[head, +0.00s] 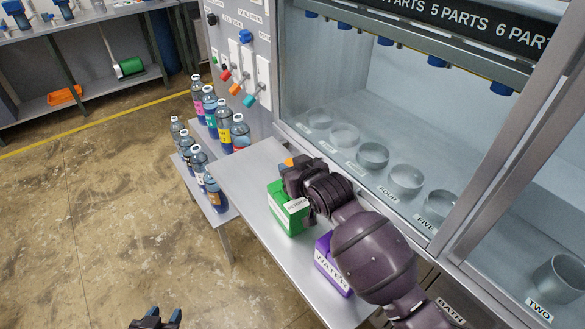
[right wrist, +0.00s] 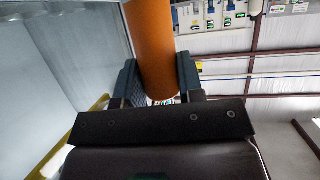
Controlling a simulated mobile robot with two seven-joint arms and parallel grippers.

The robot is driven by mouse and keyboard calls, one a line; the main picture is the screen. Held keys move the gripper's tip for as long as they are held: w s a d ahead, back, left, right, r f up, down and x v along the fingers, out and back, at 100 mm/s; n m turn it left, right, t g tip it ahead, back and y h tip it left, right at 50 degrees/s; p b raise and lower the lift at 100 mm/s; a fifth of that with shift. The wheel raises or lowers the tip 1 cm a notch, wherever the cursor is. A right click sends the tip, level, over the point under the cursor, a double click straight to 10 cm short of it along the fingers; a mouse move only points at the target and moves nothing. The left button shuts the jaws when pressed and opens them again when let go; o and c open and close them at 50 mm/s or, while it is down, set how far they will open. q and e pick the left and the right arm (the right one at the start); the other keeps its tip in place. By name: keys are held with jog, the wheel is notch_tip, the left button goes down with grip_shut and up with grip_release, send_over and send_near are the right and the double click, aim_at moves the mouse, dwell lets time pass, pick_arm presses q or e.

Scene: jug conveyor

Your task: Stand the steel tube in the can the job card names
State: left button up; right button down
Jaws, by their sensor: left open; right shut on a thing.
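My right gripper (head: 292,172) is at the far end of the bench, by the green can. It is shut on an orange tube (right wrist: 153,45), which fills the gap between its fingers in the right wrist view; only a small orange bit (head: 289,162) shows in the head view. I see no bare steel-coloured tube. The green can (head: 287,212) has a white label too small to read, and my right arm partly covers it. A purple can (head: 330,268) labelled WATER stands nearer. My left gripper (head: 161,318) is open and empty at the bottom edge. I see no readable job card.
Several bottles (head: 213,110) crowd the bench's far left end and a lower shelf. A glass-fronted cabinet on the right holds round grey cups (head: 405,179), some marked FOUR, FIVE and TWO. Coloured levers (head: 246,37) are on the panel behind. The floor at left is clear.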

jog(key=shift+f, duration=0.1)
jog(key=c, duration=0.8)
grip_release()
jog(key=shift+o, duration=0.2)
jog(key=v, duration=1.2)
jog(key=shift+p, duration=0.3)
